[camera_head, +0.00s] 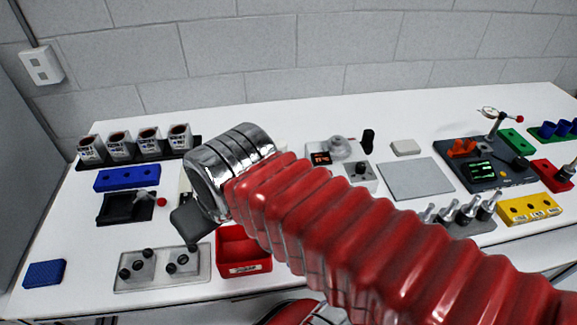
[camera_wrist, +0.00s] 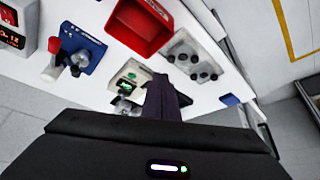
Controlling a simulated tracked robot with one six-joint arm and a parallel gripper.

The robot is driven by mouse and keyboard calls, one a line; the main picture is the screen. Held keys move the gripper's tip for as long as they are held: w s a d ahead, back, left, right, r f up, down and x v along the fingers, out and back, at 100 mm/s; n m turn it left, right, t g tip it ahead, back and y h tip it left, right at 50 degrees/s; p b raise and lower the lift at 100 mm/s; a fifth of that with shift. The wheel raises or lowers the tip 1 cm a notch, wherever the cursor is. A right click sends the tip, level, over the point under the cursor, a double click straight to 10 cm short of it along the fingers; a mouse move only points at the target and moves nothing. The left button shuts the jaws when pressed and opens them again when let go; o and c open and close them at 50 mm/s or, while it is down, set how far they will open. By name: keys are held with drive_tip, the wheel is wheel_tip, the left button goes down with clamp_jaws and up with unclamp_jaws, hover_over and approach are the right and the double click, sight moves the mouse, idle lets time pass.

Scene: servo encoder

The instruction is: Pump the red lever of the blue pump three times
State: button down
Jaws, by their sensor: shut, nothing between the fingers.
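The blue pump (camera_wrist: 88,44) shows at the upper left of the wrist view, with metal fittings on its blue base. Its red lever (camera_wrist: 55,45) sticks up at the pump's left side; its exact angle is hard to tell. In the head view I cannot make out the pump; my red arm covers the middle of the bench. My gripper (camera_wrist: 160,84) is shut and empty, its dark fingers together over the bench, apart from the pump, which lies to their left in the wrist view.
A red bin (camera_wrist: 125,37) and a plate with black knobs (camera_wrist: 207,55) lie beyond the fingers. A green-screen device (camera_wrist: 128,76) is close to the fingertips. A red-display box (camera_wrist: 12,55) stands left of the pump. A blue pad (camera_head: 45,273) lies at the front left.

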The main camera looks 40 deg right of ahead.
drive_tip(key=d+r+n+g, duration=0.1)
drive_tip(key=d+r+n, duration=0.1)
drive_tip(key=d, duration=0.7)
drive_tip(key=w+d+r+n+g+y, duration=0.1)
drive_tip(key=d+r+n+g, duration=0.1)
drive_tip(key=d+n, duration=0.3)
drive_tip(key=w+d+r+n+g, duration=0.1)
drive_tip(key=d+r+n, duration=0.2)
drive_tip(key=d, duration=0.9)
drive_tip(key=shift+w+d+r+n+y, duration=0.2)
drive_tip(key=shift+d+r+n+y, duration=0.15)
drive_tip(key=shift+n, duration=0.25)
drive_tip(key=shift+a+f, duration=0.1)
drive_tip(key=shift+f, duration=0.05)
drive_tip(key=x, duration=1.3)
drive_tip(key=shift+s+a+f, duration=0.1)
drive_tip(key=shift+a+f, duration=0.05)
drive_tip(key=shift+f, duration=0.25)
